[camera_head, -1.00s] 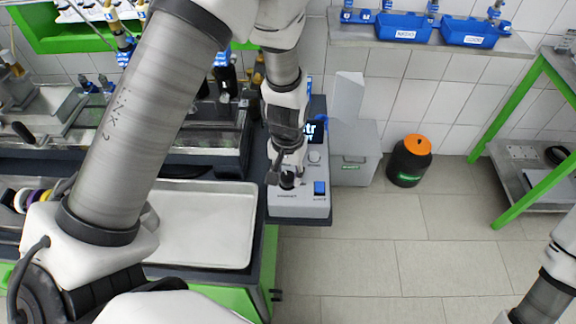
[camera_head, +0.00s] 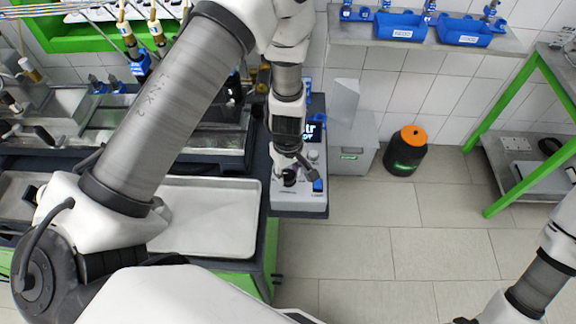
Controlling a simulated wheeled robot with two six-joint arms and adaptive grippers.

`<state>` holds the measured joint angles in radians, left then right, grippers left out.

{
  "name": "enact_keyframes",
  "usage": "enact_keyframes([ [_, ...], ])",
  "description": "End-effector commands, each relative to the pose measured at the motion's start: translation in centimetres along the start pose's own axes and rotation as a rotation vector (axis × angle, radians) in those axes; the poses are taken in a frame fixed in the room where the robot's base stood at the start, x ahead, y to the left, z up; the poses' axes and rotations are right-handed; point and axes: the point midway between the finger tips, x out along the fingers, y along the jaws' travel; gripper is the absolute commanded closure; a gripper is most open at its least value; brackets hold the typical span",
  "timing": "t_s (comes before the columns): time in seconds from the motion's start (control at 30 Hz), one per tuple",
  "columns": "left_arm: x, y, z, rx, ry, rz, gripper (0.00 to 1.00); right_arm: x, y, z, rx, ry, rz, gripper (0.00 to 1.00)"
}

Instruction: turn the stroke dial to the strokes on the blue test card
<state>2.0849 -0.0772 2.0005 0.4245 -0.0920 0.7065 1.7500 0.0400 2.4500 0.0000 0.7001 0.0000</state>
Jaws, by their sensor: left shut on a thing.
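The stroke dial (camera_head: 289,180) is a small black knob on top of the light grey control unit (camera_head: 299,201) at the bench's right end. My left gripper (camera_head: 291,174) points down at the dial and is shut on it, hiding much of it. The unit's dark display (camera_head: 314,131) is partly covered by my left wrist, so its full text is not readable. A small blue part (camera_head: 318,185) sits right of the dial. I cannot make out a blue test card for certain. My right arm shows at the lower right; its gripper is barely in frame at the bottom edge.
A white tray (camera_head: 208,240) lies left of the control unit. A grey box (camera_head: 351,150) and a black bin with an orange lid (camera_head: 407,150) stand on the floor to the right. Blue bins (camera_head: 400,26) sit on a wall shelf. The floor at lower centre is clear.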

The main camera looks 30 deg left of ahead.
Motion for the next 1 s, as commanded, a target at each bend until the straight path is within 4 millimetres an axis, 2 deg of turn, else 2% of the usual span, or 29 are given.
enact_keyframes([
  [0.1,-0.1,-0.3,0.2,-0.069,-0.005,-0.008,0.96,-0.9,0.0,0.0,0.0,0.0,0.0,0.6],
  [0.33,0.0,-0.2,0.2,-0.16,-0.004,-0.007,0.96,-1.5,0.0,0.0,0.0,0.0,0.0,0.6],
  [0.87,0.1,-0.2,0.1,-0.189,-0.003,-0.005,0.96,-1.6,0.0,0.0,0.0,0.0,0.0,0.6],
  [0.9,0.1,-0.2,0.1,-0.189,-0.003,-0.005,0.58,-1.6,0.0,0.0,0.0,0.0,0.0,0.6],
  [0.97,0.1,-0.1,0.1,-0.189,-0.003,-0.004,0.36,-1.6,0.0,0.0,0.0,0.0,0.0,0.6],
  [1.0,0.1,-0.1,0.1,-0.189,-0.002,-0.004,0.36,-1.6,0.0,0.0,0.0,0.0,0.0,0.6],
])
